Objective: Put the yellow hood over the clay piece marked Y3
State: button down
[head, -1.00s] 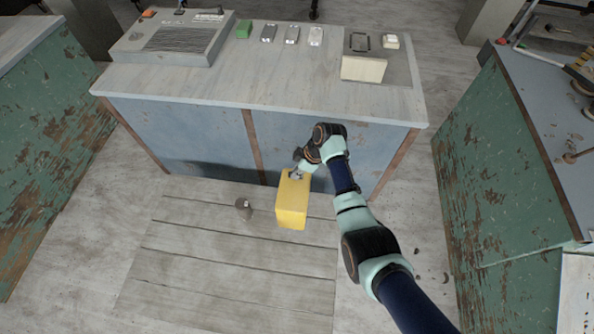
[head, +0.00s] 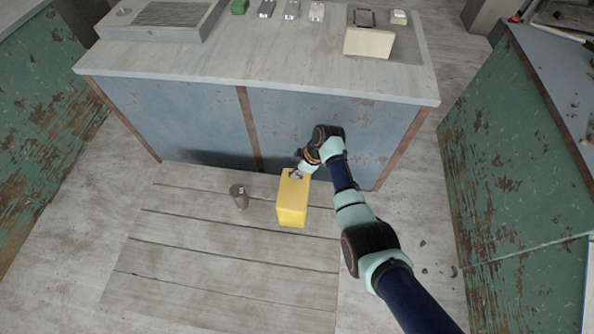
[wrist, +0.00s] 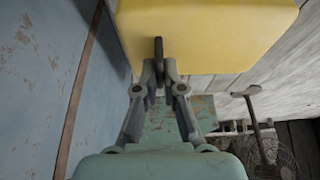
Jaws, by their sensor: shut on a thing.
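The yellow hood (head: 293,203) is a box-shaped cover hanging from my gripper (head: 296,174) above the slatted wooden platform. In the wrist view my gripper (wrist: 159,75) is shut on a thin dark handle on the hood (wrist: 215,35). A small grey-brown clay piece (head: 240,202) stands upright on the platform, left of the hood and apart from it. It has a small pale label with a dark mark that is too small to read. The hood's underside and its exact height are hidden.
The slatted platform (head: 200,265) is otherwise clear. Peeling green cabinets flank the floor on the left (head: 50,130) and right (head: 510,180).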

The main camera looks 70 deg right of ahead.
notch_tip(320, 180, down, 5)
jog(key=b, duration=0.3)
jog(key=shift+f+b, duration=0.15)
jog(key=shift+b, duration=0.2)
jog(key=c, duration=1.2)
grip_release()
jog(key=v, duration=1.2)
jog(key=shift+w, duration=0.1)
